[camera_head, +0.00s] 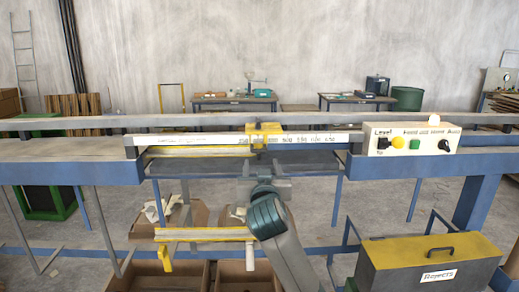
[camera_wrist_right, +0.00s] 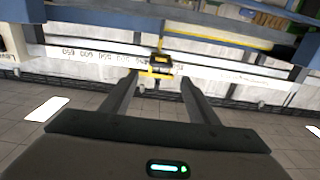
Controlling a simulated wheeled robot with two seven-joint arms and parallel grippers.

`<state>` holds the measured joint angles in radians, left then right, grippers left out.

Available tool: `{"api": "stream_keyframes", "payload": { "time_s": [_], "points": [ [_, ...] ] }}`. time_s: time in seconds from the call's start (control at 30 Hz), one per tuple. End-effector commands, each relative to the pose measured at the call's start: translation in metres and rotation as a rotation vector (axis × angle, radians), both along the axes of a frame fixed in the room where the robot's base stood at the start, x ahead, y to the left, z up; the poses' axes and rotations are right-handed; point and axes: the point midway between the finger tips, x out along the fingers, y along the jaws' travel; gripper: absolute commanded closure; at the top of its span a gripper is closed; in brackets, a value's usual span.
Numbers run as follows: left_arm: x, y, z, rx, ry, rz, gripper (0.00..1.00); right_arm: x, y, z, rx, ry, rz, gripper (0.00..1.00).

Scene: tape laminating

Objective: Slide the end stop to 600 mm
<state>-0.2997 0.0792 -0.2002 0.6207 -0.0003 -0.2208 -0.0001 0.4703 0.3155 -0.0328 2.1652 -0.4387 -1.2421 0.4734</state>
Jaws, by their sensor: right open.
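The end stop (camera_head: 264,134) is a yellow block seated on the pale scale rail (camera_head: 310,140), near the rail's middle. Printed numbers run along the rail to its right, too small to read surely. The stop covers part of the scale. My right gripper (camera_head: 266,178) is in front of and below the stop. In the right wrist view the end stop (camera_wrist_right: 160,59) shows yellow and black beyond the open fingers of my right gripper (camera_wrist_right: 160,76), roughly centred between them. Nothing is clearly held. My left gripper is not in view.
A control box (camera_head: 410,140) with knobs and a green button stands at the rail's right end. A yellow-topped rejects bin (camera_head: 430,250) is at lower right. Cardboard boxes (camera_head: 190,275) and a yellow-edged bar (camera_head: 205,234) are below the bench.

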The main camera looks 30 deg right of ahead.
Motion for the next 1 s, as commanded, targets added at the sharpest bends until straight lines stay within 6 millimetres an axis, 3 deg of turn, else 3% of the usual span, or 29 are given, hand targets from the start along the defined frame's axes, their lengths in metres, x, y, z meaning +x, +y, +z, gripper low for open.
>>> {"api": "stream_keyframes", "payload": {
  "time_s": [0.3,0.6,1.0],
  "points": [
    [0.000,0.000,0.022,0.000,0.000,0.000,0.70,0.049,-0.030,0.003,-0.001,0.003,-0.001,0.46],
    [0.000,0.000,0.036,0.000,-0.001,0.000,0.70,0.085,-0.053,0.002,0.000,0.001,-0.001,0.46],
    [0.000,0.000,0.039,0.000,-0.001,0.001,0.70,0.099,-0.060,0.000,0.001,0.001,0.000,0.46]
  ]
}}
